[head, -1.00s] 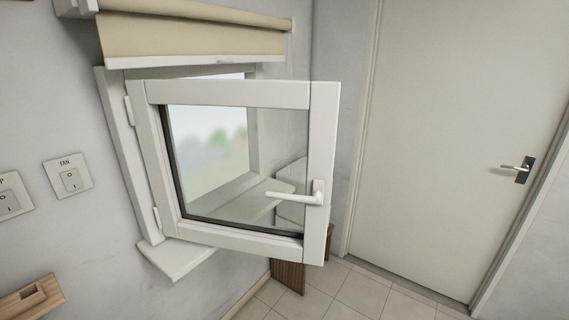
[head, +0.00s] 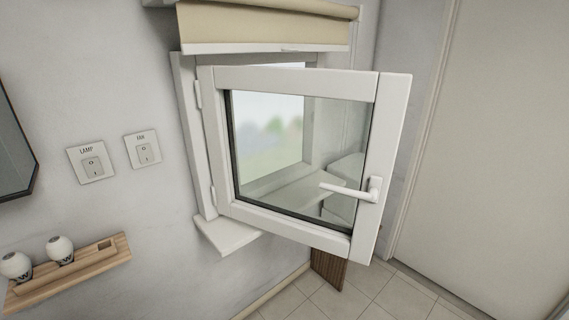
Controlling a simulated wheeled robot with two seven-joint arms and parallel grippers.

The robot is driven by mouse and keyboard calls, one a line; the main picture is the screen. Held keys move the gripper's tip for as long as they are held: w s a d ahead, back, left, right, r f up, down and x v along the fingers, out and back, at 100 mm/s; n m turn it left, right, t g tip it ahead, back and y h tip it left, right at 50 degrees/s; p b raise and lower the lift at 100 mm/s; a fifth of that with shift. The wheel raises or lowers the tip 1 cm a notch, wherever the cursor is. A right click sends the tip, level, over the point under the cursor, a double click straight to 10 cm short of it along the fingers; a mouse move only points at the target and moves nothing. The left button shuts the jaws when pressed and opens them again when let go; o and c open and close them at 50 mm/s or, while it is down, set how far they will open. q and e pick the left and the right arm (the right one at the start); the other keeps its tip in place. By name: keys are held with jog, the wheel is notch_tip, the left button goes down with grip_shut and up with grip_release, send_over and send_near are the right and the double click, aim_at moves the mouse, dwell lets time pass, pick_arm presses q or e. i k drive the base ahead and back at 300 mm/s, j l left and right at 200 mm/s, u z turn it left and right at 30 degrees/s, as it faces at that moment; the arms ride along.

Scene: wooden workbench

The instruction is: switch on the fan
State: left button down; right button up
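The fan switch (head: 143,149) is a small white plate with a rocker marked O above and I below, on the grey wall left of the window in the head view. Its label reads FAN, small and slightly blurred. I cannot tell which way its rocker is tilted. A similar, larger-looking switch labelled LAMP (head: 91,162) is just to its left. Neither of my grippers is in view.
An open window sash (head: 393,150) with a handle (head: 350,191) juts into the room right of the switches. A wooden shelf (head: 117,248) with two white jars (head: 60,250) is below them. A dark-framed panel (head: 12,140) hangs at the left edge.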

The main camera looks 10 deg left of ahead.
aim_at(145, 154)
jog(key=u, duration=1.4)
